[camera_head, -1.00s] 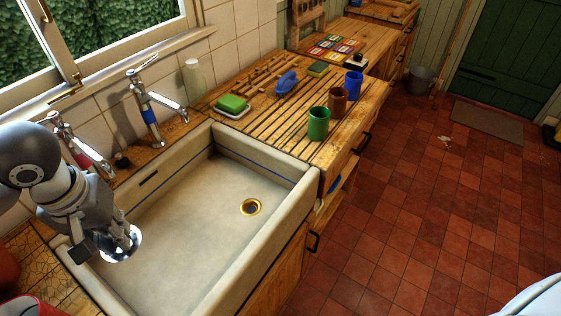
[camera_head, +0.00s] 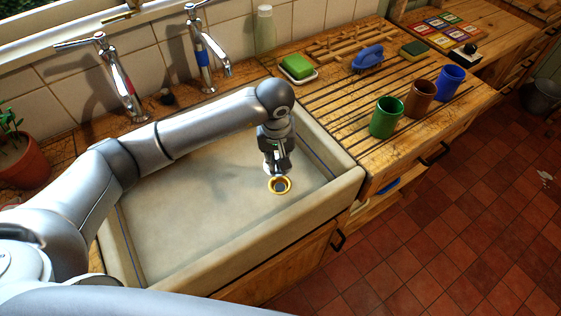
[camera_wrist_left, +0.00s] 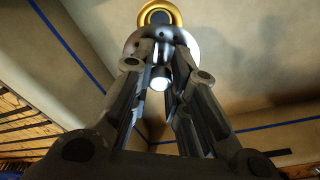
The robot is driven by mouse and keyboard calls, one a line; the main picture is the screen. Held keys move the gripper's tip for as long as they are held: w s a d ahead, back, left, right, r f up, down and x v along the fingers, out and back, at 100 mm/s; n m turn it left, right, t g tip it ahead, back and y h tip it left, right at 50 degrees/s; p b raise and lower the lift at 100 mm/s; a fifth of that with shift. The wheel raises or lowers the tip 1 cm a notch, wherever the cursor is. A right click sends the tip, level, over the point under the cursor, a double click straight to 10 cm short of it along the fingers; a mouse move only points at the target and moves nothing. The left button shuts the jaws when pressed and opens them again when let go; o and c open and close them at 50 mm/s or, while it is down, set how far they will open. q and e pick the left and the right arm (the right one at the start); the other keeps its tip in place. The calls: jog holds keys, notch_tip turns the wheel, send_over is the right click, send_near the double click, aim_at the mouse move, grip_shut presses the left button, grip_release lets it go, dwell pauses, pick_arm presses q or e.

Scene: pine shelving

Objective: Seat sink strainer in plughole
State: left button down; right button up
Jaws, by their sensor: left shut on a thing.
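My left gripper (camera_head: 275,168) points down over the sink (camera_head: 190,215), just behind the brass-rimmed plughole (camera_head: 289,187) as the head view shows it. The gripper is shut on the sink strainer (camera_wrist_left: 160,35), a shiny round metal disc, seen between and beyond the fingers in the left wrist view. There the plughole's brass ring (camera_wrist_left: 160,7) shows past the strainer's far edge, partly covered by it. In the head view the strainer is mostly hidden by the fingers. The exact gap between strainer and plughole cannot be told. My right gripper is not in view.
Two taps (camera_head: 118,80) (camera_head: 207,55) stand behind the sink. A green soap (camera_head: 297,66), a blue brush (camera_head: 368,58) and green (camera_head: 387,117), brown (camera_head: 420,99) and blue (camera_head: 450,82) cups stand on the right draining board. A potted plant (camera_head: 22,160) is at left. The basin is otherwise clear.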

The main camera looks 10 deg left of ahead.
pick_arm(q)
jog(key=shift+w+d+f, duration=0.15)
jog(key=shift+d+f, duration=0.1)
jog(key=shift+f, duration=0.55)
jog(key=shift+f+b, duration=0.2)
jog(key=shift+b, duration=0.4)
jog(key=b, duration=0.5)
send_over(280, 187)
notch_tip(280, 187, down, 5)
jog(key=shift+f, duration=0.2)
jog(key=shift+b, duration=0.45)
jog(key=shift+b, duration=0.7)
dwell(0.6)
